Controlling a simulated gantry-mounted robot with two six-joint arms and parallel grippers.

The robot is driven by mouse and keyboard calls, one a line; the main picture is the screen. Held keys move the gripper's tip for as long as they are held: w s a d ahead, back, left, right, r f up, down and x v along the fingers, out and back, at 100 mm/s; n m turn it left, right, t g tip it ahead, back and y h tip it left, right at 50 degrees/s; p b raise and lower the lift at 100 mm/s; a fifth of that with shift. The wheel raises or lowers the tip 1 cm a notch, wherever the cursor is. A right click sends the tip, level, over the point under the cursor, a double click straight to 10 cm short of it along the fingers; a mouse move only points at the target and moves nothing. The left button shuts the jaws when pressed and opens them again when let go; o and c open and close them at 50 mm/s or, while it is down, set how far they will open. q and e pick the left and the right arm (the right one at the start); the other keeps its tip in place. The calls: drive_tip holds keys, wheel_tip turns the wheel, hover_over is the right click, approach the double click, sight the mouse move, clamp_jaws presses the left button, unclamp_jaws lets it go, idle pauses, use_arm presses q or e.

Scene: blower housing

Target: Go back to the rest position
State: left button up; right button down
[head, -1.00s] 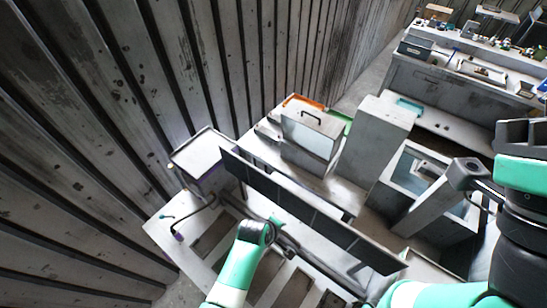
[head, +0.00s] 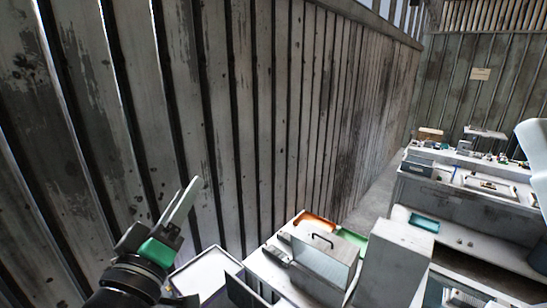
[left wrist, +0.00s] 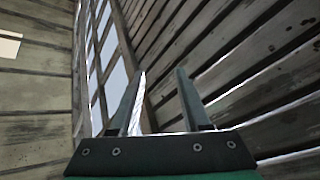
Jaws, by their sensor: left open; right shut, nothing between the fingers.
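My left gripper (head: 190,192) is raised at the lower left of the head view, in front of the ribbed wall. Its fingers point up and slightly right. In the left wrist view the two fingers (left wrist: 159,80) stand apart with nothing between them, and only walls and windows lie beyond. My right gripper is not in view. A pale rounded part at the right edge of the head view looks like my right arm, but I cannot be sure.
A ribbed metal wall (head: 260,110) fills the left and middle. Below are a grey box with a black handle (head: 324,262), an orange tray (head: 316,221), a green tray (head: 352,237) and a tall grey block (head: 396,262). A cluttered bench (head: 470,205) stands at the right.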

use_arm(q)
drive_tip(key=s+a+r+m+t, duration=0.3)
drive_tip(key=s+r+m+t, duration=0.45)
drive_tip(key=s+r, duration=0.95)
wheel_tip(320, 180, down, 29)
drive_tip(key=s+b, duration=0.2)
drive_tip(key=b, duration=2.5)
drive_tip(key=shift+y, duration=0.3)
drive_tip(key=shift+g, duration=0.25)
